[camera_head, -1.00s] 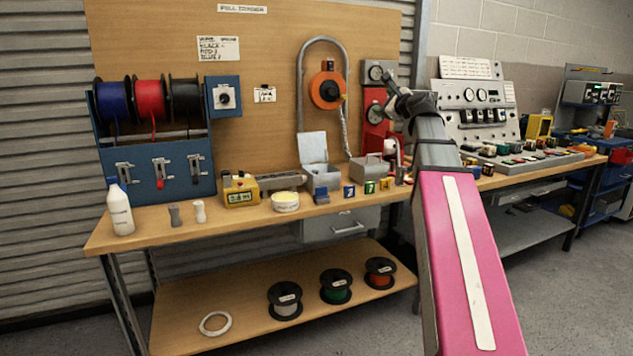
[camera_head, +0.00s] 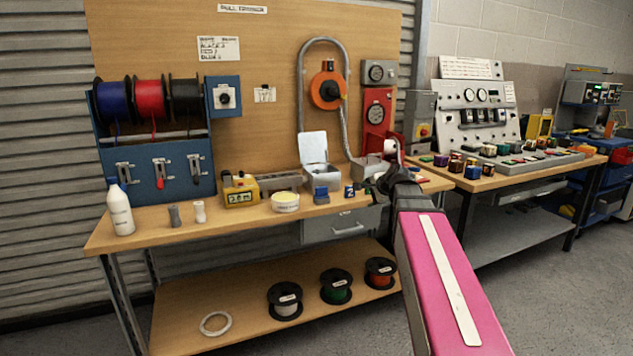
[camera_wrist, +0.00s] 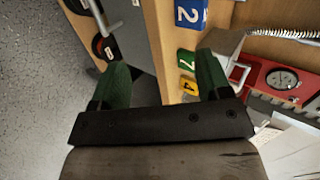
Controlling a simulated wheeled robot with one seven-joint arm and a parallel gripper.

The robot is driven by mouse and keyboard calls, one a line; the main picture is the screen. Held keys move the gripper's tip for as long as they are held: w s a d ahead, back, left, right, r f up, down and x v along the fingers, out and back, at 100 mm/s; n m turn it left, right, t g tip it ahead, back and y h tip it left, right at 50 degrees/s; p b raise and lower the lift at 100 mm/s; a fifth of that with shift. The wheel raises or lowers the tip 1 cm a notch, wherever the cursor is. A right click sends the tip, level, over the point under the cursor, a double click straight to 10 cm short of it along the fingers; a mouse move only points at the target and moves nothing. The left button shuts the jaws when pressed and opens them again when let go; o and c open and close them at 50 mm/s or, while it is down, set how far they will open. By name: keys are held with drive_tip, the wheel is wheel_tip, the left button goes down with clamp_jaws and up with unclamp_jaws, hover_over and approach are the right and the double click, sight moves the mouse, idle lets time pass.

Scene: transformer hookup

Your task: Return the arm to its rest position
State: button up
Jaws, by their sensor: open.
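My arm, with its pink link, reaches from the lower right toward the right end of the wooden workbench (camera_head: 262,211) in the head view. My gripper shows in the wrist view (camera_wrist: 162,85) with its two green fingers spread apart and nothing between them. In the head view the gripper's fingers are hard to make out behind the dark wrist. In the wrist view the bench edge and the floor lie beyond the fingers. A blue block marked 2 (camera_wrist: 190,12), a green block marked 7 (camera_wrist: 186,63) and a yellow block (camera_wrist: 188,86) sit on the bench near the right finger.
An open grey box (camera_head: 320,178) and a yellow device (camera_head: 240,190) stand on the bench. A white bottle (camera_head: 120,208) is at its left end. Wire spools (camera_head: 285,301) lie on the lower shelf. A second bench with a control panel (camera_head: 478,110) stands right. Floor is open in front.

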drive_tip(key=s+f+n+g+h, duration=0.1)
drive_tip(key=s+f+n+g, duration=0.2)
drive_tip(key=s+f, duration=0.4)
drive_tip(key=s+f+n+g+h, duration=0.2)
drive_tip(key=s+f+n, duration=0.3)
drive_tip(key=f, duration=0.9)
drive_tip(key=s+f+n+g+h, duration=0.1)
drive_tip(key=s+f+n+g, duration=0.3)
drive_tip(key=s+f, duration=0.6)
drive_tip(key=shift+s+f+n+h, duration=0.3)
drive_tip(key=shift+s+f+h, duration=0.05)
drive_tip(key=shift+s+h, duration=0.1)
